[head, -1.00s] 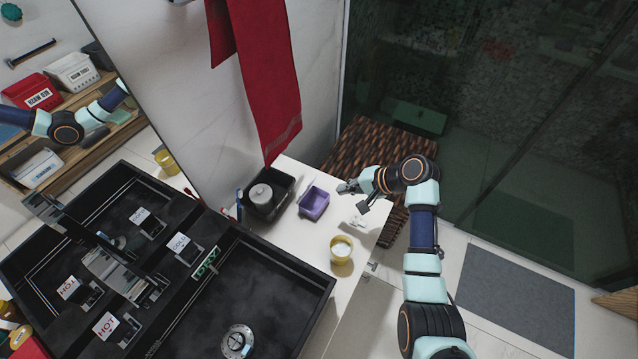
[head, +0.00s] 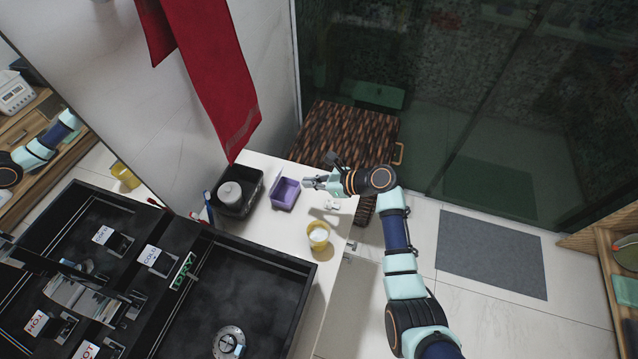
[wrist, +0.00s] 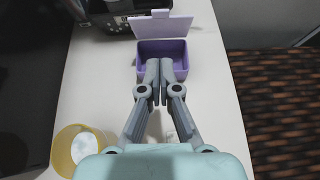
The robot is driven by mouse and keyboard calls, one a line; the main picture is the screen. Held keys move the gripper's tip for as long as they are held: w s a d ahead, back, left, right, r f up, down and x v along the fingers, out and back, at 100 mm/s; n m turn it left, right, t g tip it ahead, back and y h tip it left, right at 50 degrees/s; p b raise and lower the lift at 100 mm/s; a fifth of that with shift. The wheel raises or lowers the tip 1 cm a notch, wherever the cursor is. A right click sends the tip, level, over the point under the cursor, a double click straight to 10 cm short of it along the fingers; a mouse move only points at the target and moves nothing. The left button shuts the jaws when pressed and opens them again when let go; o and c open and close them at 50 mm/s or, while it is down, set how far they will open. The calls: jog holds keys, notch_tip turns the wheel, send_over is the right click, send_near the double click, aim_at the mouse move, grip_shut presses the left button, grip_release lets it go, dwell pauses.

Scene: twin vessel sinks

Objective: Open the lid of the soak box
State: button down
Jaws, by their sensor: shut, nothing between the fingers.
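The soak box, a small purple box (head: 284,195), stands on the white counter near the far end. In the wrist view the box (wrist: 181,62) shows its open top, and its pale lavender lid (wrist: 160,27) is hinged up at the far edge, tilted back. My gripper (head: 308,183) is just right of the box in the head view. In the wrist view my gripper (wrist: 160,66) is shut and empty, its fingertips overlapping the near side of the box. I cannot tell whether they touch it.
A black tray with a grey round item (head: 231,194) stands left of the box. A yellow cup (head: 318,236) with white contents and a small white item (head: 332,205) are nearer. The black sink (head: 245,290) adjoins the counter. A red towel (head: 205,75) hangs above.

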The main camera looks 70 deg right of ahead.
aim_at(278, 176)
jog(key=w+b, duration=0.1)
jog(key=w, duration=0.2)
jog(key=w+f+b, duration=0.1)
jog(key=w, duration=0.2)
jog(key=shift+w+f, duration=0.1)
jog(key=shift+f, duration=0.05)
jog(key=shift+w+r, duration=0.3)
jog(key=shift+w, duration=0.3)
jog(key=shift+r, duration=0.1)
